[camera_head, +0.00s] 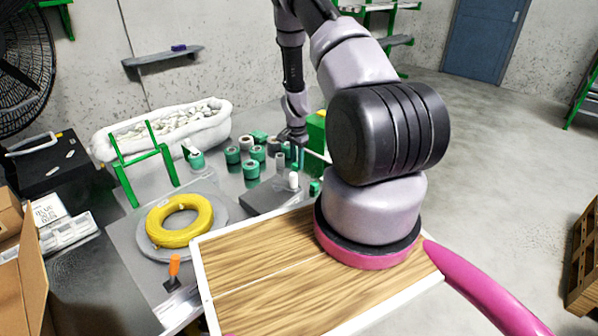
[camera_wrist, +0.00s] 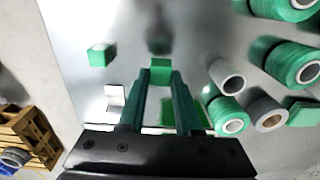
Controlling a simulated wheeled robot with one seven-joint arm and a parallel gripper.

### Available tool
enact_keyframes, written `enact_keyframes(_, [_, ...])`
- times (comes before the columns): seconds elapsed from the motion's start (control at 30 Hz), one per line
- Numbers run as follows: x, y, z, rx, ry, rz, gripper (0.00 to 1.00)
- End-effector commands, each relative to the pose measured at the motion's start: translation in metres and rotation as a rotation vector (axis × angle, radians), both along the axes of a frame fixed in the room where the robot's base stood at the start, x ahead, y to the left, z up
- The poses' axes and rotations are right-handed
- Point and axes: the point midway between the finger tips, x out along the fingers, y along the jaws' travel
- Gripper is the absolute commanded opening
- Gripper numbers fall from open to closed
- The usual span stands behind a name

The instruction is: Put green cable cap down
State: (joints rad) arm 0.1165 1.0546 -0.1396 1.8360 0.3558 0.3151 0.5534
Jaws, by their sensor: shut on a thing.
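My gripper (camera_wrist: 160,88) is shut on a green cable cap (camera_wrist: 160,68), a small green block between its fingertips in the wrist view. The cap is over the shiny grey table (camera_wrist: 205,30), where a dark reflection shows beyond it. I cannot tell whether the cap touches the table. In the head view my gripper (camera_head: 299,156) points down among the spools at the far part of the table, and the held cap cannot be made out. Another small green block (camera_wrist: 100,54) lies apart, left of the fingers in the wrist view.
Several green spools (camera_wrist: 292,62) and grey tubes (camera_wrist: 228,77) stand close on the right in the wrist view. The head view shows a yellow cable coil (camera_head: 203,214), a green stand (camera_head: 163,155) and a white filled bin (camera_head: 105,150). Bare table lies around the held cap.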

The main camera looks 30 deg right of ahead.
Motion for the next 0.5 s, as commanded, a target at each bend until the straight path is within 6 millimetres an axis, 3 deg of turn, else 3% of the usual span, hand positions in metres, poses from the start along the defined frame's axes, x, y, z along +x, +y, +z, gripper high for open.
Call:
enact_keyframes(0.33, [0.0,0.0,-0.039,0.001,0.001,0.001,0.0])
enact_keyframes(0.5, [0.0,0.0,-0.04,0.0,-0.001,0.001,0.0])
